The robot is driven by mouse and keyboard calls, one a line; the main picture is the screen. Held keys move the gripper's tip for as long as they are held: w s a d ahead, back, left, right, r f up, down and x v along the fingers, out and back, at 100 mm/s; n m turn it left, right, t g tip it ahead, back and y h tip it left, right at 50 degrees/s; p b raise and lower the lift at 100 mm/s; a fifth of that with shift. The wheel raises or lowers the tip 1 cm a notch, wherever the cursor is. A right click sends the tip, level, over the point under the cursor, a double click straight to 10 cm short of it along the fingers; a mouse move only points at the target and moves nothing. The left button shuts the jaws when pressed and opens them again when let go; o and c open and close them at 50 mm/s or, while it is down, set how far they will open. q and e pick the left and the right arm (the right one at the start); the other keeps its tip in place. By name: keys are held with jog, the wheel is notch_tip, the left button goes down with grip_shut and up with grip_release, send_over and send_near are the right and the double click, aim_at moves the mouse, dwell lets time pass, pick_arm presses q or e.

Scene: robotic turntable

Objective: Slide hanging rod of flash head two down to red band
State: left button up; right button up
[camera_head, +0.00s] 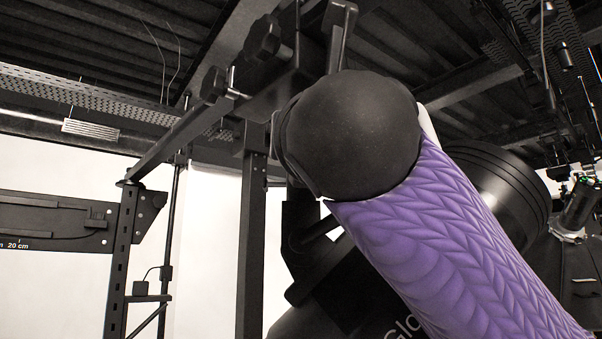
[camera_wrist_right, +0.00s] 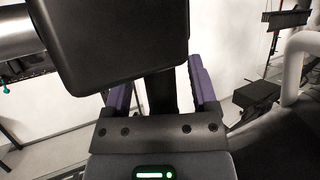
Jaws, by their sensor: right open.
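In the head view a large black flash head body (camera_head: 500,185) with ringed edges and partly visible lettering sits behind my purple-sleeved arm, which hides much of it. Dark clamps and knobs (camera_head: 268,40) are above it. I cannot tell which upright is the hanging rod, and no red band shows. In the right wrist view my right gripper (camera_wrist_right: 162,90) is open, its purple-sided fingers apart. A dark upright bar (camera_wrist_right: 161,94) shows between them; contact cannot be told. A black box-shaped body (camera_wrist_right: 115,40) covers the upper left, close to the fingers. My left gripper is in neither view.
In the head view a dark post (camera_head: 251,230) and a perforated upright (camera_head: 121,255) stand left of my arm. A horizontal arm (camera_head: 55,222) marked 20 cm is at the far left. Ceiling beams and a cable tray (camera_head: 95,95) are overhead. A white pipe (camera_wrist_right: 294,65) is at the right wrist view's right.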

jog(key=shift+w, duration=0.15)
jog(key=c, duration=0.5)
grip_shut()
dwell(0.6)
